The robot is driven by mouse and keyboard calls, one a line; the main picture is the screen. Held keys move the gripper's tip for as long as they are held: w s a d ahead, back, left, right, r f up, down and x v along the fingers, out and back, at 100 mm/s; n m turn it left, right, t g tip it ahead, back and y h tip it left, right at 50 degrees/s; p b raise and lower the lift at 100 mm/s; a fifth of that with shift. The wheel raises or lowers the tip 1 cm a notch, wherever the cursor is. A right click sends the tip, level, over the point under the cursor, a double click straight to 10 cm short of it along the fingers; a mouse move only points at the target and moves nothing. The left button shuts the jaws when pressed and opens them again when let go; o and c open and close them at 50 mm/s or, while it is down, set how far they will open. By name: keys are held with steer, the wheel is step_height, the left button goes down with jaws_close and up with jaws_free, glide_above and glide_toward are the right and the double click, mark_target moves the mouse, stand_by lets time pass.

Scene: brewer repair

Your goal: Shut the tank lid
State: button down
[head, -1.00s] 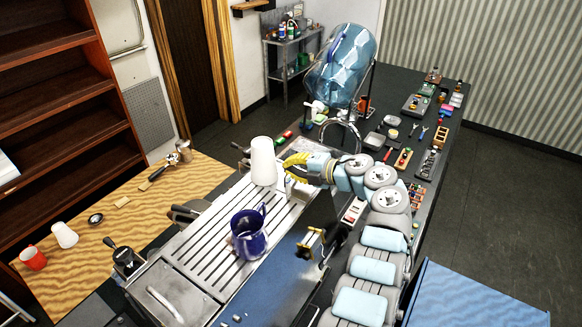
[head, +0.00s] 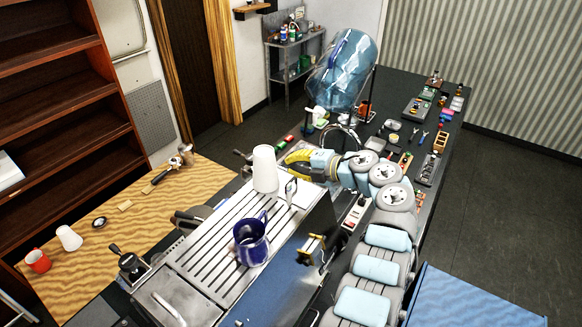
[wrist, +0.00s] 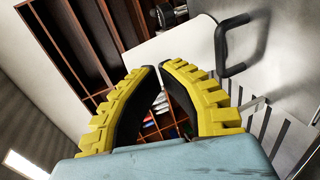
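The brewer has a slatted metal top (head: 205,262). In the head view a small upright handle (head: 291,190) stands at the slats' end. My gripper (head: 290,158), yellow-padded, is over the far end. In the wrist view its fingertips (wrist: 160,66) nearly meet, with nothing between them.
A blue water bottle (head: 342,70) stands behind. Tools and small parts crowd the dark counter at right. A wooden table (head: 190,205) is at left.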

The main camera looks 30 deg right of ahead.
step_height(320, 180, up, 10)
steer(key=s+d+b, duration=0.1)
steer(key=b, duration=0.1)
steer(key=shift+s+f, duration=0.2)
steer(key=shift+s, duration=0.05)
